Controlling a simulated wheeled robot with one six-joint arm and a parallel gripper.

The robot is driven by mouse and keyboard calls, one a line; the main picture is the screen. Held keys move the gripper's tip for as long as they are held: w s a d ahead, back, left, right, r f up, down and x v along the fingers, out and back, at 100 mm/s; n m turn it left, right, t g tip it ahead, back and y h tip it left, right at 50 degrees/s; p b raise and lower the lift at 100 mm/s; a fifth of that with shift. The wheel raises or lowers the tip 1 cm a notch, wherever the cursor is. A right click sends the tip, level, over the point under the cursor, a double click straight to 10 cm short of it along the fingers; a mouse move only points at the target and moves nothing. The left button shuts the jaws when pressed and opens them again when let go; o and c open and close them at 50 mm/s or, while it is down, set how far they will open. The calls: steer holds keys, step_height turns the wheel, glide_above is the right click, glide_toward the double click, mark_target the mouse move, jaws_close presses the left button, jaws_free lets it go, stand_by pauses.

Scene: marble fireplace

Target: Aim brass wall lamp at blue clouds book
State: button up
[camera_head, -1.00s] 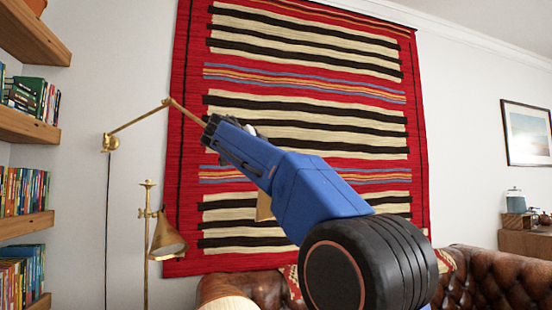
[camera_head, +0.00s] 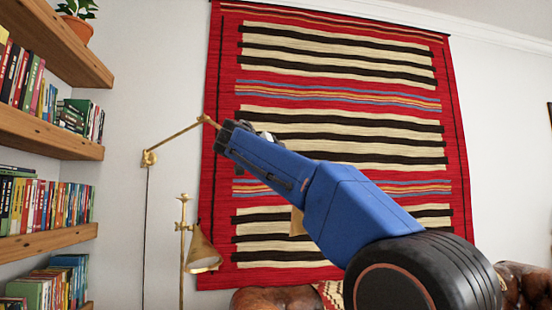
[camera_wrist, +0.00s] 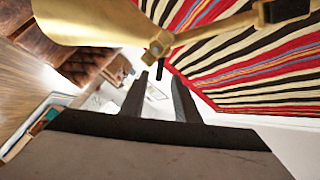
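The brass wall lamp is fixed to the wall at its bracket (camera_head: 148,158). Its thin arm rises right to an elbow (camera_head: 205,118) beside the tip of my gripper (camera_head: 226,131). The rest of the lamp is mostly hidden behind my blue arm. In the wrist view, a large brass shade (camera_wrist: 90,20) fills the top left, with a brass joint (camera_wrist: 160,46) beside it. My gripper's two dark fingers (camera_wrist: 160,100) stand apart, with the joint just beyond their tips and nothing clearly between them. I cannot make out the blue clouds book.
Wooden shelves (camera_head: 50,138) with many books and a potted plant (camera_head: 78,10) stand at left. A brass floor lamp (camera_head: 203,253) stands below the wall lamp. A striped red rug (camera_head: 340,90) hangs behind my arm. A brown leather sofa (camera_head: 278,299) is below.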

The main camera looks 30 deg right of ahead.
steer(key=v, duration=1)
steer(key=shift+s+a, duration=0.1)
steer(key=shift+a, duration=0.05)
steer(key=s+d+f+n+y, duration=0.1)
steer(key=s+f+n+y, duration=0.3)
steer(key=f, duration=0.6)
steer(key=s+d+f+n+y, duration=0.1)
steer(key=s+f+n, duration=0.2)
steer(key=f+n, duration=0.45)
steer(key=s+d+f+n+y, duration=0.1)
steer(key=s+f+n+y, duration=0.25)
steer(key=f, duration=0.85)
steer(key=s+a+f+n+y, duration=0.2)
steer(key=s+f, duration=0.4)
steer(key=f, duration=0.5)
steer(key=s+a+f+n+y, duration=0.2)
steer(key=s+f+n, duration=0.3)
steer(key=f, duration=0.6)
steer(key=s+a+f+n+g+y, duration=0.1)
steer(key=s+a+f+n+y, duration=0.1)
steer(key=s+f, duration=0.7)
step_height(320, 180, down, 2)
steer(key=a+n, duration=0.1)
steer(key=a, duration=0.1)
steer(key=shift+a+f+n+y, duration=0.15)
steer(key=shift+a+n+y, duration=0.15)
steer(key=shift+a+y, duration=0.1)
steer(key=shift+s, duration=0.15)
